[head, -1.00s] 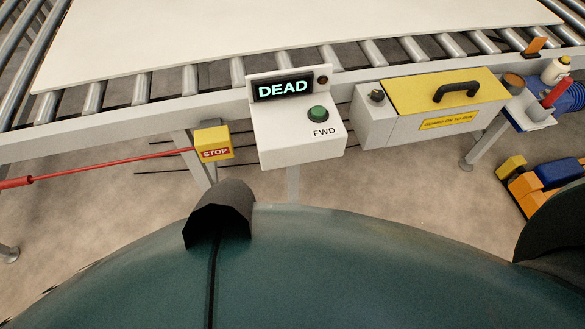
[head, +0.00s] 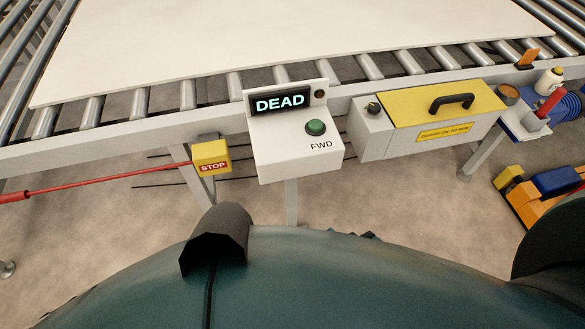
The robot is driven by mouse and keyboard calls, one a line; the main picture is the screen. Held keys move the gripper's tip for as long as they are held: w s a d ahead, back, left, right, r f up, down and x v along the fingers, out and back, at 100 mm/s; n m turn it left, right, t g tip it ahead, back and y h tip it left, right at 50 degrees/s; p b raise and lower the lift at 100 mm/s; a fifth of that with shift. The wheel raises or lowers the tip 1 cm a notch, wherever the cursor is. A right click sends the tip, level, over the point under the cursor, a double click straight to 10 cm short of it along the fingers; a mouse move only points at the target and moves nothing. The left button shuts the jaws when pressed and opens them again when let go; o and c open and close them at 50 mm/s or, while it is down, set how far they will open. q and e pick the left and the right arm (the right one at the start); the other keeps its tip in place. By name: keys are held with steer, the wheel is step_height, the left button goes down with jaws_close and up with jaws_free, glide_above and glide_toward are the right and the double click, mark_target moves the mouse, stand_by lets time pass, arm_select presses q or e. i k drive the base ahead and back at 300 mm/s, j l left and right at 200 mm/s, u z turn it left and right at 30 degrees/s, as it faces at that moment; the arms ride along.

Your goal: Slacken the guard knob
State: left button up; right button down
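The guard knob, a small dark knob (head: 373,108), sits on top of the left end of the grey guard box (head: 372,137). The box has a yellow lid (head: 420,104) with a black handle (head: 451,102) and a yellow label on its front. The lid lies flat on the box. Neither of my grippers shows in the head view, and nothing touches the knob.
A white control box (head: 297,146) with a lit "DEAD" display and green FWD button stands left of the guard. A yellow STOP box (head: 211,157) on a red cord (head: 110,181) is further left. A roller conveyor (head: 188,94) carrying a white sheet (head: 260,40) runs behind.

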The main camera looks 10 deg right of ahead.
mark_target(374, 108)
steer(key=z, duration=1.35)
